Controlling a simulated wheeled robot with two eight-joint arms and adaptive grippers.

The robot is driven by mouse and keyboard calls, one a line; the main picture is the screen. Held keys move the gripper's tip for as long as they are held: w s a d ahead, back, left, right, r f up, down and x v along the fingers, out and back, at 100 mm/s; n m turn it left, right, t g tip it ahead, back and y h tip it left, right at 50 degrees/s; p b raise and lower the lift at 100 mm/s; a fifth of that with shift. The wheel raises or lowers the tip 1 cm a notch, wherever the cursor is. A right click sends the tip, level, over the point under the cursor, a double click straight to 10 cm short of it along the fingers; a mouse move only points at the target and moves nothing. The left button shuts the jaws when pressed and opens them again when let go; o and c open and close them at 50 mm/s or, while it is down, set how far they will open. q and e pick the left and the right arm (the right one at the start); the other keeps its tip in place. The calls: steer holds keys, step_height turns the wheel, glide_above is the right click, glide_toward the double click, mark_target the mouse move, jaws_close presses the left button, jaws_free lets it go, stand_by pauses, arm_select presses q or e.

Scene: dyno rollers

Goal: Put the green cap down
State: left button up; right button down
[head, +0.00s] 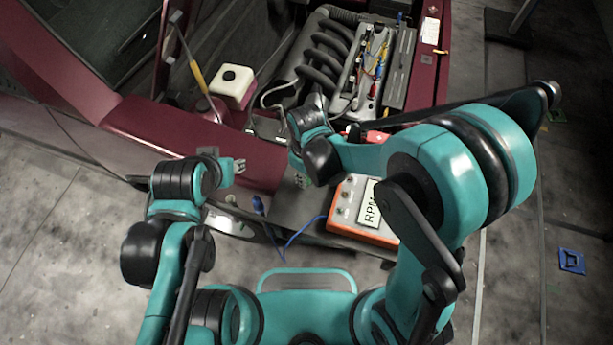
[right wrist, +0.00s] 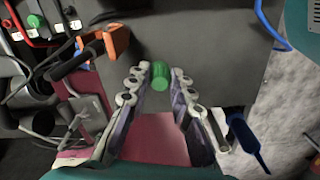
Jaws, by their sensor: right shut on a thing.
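The green cap (right wrist: 160,75) is a small ribbed cylinder, between the fingertips of my right gripper (right wrist: 160,82) in the right wrist view. The right gripper is shut on it, above a dark grey panel (right wrist: 215,65) and a maroon car edge (right wrist: 155,135). How far the cap is from the panel I cannot tell. In the head view my right gripper (head: 301,181) shows small and dark beside the front of the car, and the cap cannot be made out. My left gripper (head: 239,165) is above the maroon bumper; its opening is unclear.
An orange RPM box (head: 365,212) stands right of the right gripper on the dark panel. The open engine bay holds a white bottle (head: 233,86) and an engine with black hoses (head: 328,57). A blue cable (head: 287,247) hangs at the front. A blue piece (head: 572,261) lies on the floor.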

steer(key=shift+r, duration=0.1)
steer(key=c, duration=1.3)
jaws_free()
steer(key=shift+c, duration=0.2)
